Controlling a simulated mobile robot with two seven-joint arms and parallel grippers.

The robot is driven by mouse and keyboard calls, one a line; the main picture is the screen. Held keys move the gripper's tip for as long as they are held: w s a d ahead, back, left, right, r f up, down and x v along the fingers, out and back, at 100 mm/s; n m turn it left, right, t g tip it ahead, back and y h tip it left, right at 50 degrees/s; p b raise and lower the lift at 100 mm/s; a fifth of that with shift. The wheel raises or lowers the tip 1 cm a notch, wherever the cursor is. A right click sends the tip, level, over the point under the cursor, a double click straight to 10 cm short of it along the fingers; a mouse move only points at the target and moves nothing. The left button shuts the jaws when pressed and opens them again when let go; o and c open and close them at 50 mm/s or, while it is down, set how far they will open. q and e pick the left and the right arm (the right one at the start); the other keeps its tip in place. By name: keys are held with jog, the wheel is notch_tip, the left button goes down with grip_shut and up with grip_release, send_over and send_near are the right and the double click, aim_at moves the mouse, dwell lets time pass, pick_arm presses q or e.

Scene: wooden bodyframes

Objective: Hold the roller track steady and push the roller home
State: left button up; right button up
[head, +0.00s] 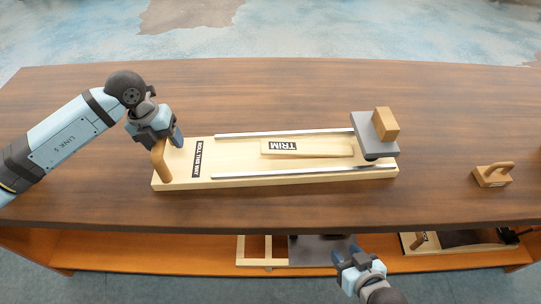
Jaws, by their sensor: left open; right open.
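The roller track (230,180) is a long pale wooden board with two light rails, lying across the middle of the table. A grey roller block with a wooden handle (385,123) sits at its right end. A pale piece labelled TRIM (325,148) lies between the rails. My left gripper (170,144) is open at the track's left end, close to an upright wooden handle (161,160); I cannot tell whether they touch. My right gripper (346,252) is open and empty, low in front of the table's front edge, away from the track.
A small wooden block with a loop handle (492,175) stands on the table (90,190) at the right. Wooden frames (268,251) and a dark-topped board (455,241) lie on the lower shelf (150,257). The tabletop behind the track is clear.

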pick_arm(q)
grip_shut()
jog(key=shift+d+r, duration=0.1)
jog(key=shift+r, duration=0.1)
jog(key=shift+d+f, duration=0.1)
jog(key=shift+d, duration=0.5)
dwell(0.8)
jog(key=shift+f, duration=0.15)
dwell(1.0)
